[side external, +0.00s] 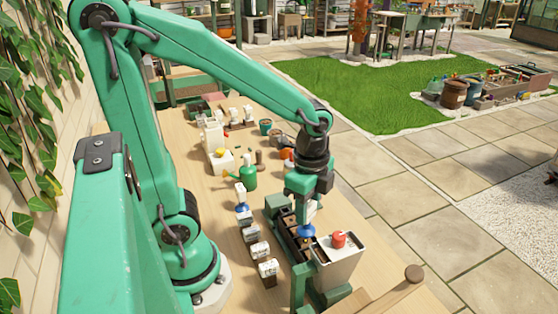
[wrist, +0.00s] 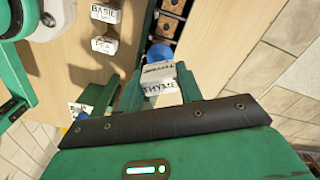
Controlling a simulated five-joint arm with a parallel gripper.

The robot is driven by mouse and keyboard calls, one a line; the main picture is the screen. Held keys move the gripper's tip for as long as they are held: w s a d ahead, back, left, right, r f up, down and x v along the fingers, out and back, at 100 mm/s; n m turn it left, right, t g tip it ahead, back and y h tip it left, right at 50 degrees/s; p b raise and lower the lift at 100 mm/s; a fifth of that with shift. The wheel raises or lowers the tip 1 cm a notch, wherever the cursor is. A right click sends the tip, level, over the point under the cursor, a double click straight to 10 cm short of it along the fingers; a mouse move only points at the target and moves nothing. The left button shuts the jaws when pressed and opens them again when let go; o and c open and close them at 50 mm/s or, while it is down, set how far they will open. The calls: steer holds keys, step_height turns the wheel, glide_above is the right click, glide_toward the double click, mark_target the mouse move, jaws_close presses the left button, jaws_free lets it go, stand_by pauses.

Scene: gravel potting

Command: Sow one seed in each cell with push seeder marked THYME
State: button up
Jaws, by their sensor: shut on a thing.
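My gripper (side external: 308,192) is shut on the push seeder marked THYME (wrist: 160,86), a white labelled body with a blue end (wrist: 158,51). In the side view, the seeder hangs below my gripper with its blue end (side external: 306,232) down over the near part of the cell tray (side external: 274,204). The tray is a dark green strip of dark cells; some cells with brown fill show at the top of the wrist view (wrist: 166,27). Whether the blue end touches a cell is unclear. Seeds are not visible.
Several white labelled pieces stand left of the tray, one marked BASIL (wrist: 105,13). A pale bin (side external: 340,262) with a red object (side external: 338,239) stands right beside the tray. A green watering can (side external: 247,176) and small pots stand farther back.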

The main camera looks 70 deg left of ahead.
steer(key=shift+a, duration=0.1)
steer(key=a, duration=0.2)
steer(key=a+r, duration=0.1)
steer(key=shift+a, duration=0.35)
steer(key=shift+f, duration=0.25)
steer(key=shift+f, duration=1.15)
steer(key=shift+f, duration=0.7)
stand_by(1.2)
steer(key=shift+r, duration=0.15)
steer(key=shift+r, duration=1.4)
steer(key=shift+a, duration=0.1)
